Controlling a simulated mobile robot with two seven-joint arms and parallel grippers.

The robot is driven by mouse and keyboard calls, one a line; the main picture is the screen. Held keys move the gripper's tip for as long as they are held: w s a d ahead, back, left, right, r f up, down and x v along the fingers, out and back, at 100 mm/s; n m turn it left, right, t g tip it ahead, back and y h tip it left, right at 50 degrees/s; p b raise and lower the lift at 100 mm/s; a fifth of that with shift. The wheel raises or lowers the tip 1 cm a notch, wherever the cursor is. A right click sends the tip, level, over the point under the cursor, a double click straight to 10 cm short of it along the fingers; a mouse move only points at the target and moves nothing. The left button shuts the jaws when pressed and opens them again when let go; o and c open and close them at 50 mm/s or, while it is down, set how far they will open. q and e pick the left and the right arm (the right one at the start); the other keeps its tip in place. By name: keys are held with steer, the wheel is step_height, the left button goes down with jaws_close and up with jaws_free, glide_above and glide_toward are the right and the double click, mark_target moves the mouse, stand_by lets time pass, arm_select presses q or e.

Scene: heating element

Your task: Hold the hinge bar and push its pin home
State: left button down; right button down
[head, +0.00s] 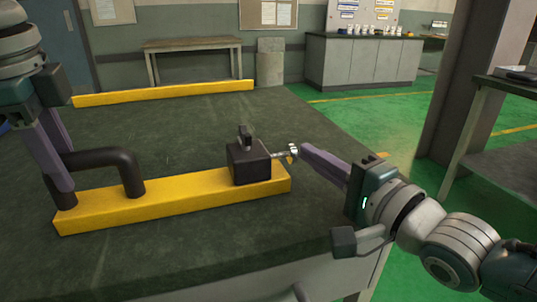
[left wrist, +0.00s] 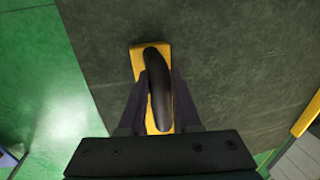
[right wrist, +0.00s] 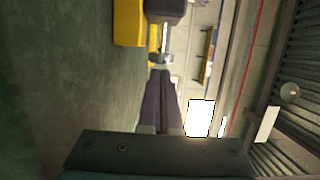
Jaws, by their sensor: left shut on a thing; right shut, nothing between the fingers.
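The yellow hinge bar (head: 185,200) lies on the dark table, with a black arched handle (head: 105,160) at its left end and a black block (head: 250,162) near its right end. A metal pin (head: 284,154) sticks out of the block's right side. My left gripper (head: 62,190) is shut on the handle's left leg; the handle also shows between its fingers in the left wrist view (left wrist: 157,85). My right gripper (head: 304,150) is shut and empty, its tips at the pin's outer end. In the right wrist view the tips line up with the pin (right wrist: 161,59); contact is unclear.
The table (head: 190,265) is clear around the bar. A second yellow bar (head: 165,93) runs along its far edge. A pillar (head: 470,80) and a side table (head: 500,155) stand at right.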

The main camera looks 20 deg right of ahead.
mark_target(290, 190)
steer(key=shift+a, duration=1.9)
arm_select(q)
steer(key=shift+d, duration=0.1)
arm_select(e)
steer(key=d, duration=0.4)
steer(key=shift+s+d, duration=0.15)
steer(key=shift+d, duration=0.1)
steer(key=v, duration=0.9)
steer(key=shift+s, duration=0.35)
arm_select(q)
steer(key=c, duration=0.5)
jaws_free()
